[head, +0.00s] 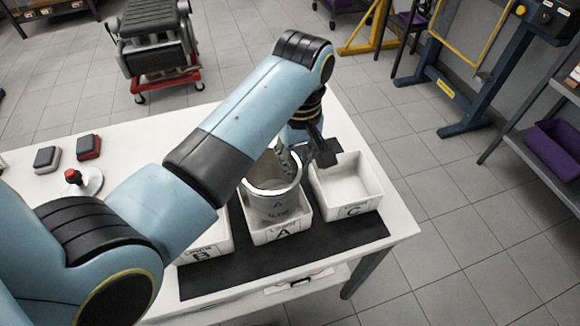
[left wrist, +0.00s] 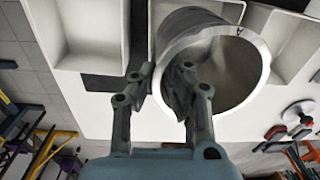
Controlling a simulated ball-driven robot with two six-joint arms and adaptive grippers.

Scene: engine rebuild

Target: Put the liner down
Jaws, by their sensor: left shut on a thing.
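My left gripper (head: 290,160) comes down from above and is shut on the liner's wall. In the left wrist view the liner (left wrist: 240,60) shows its open mouth, with the left gripper (left wrist: 165,85) having one finger inside and one outside the wall. My right gripper is not in view.
Bin C (head: 345,185) is empty, right of bin A. Bin B (head: 208,243) is to the left, partly hidden by my arm. A black mat (head: 330,242) lies in front. A red-topped stand (head: 84,182) and two small blocks (head: 88,147) sit on the table's left.

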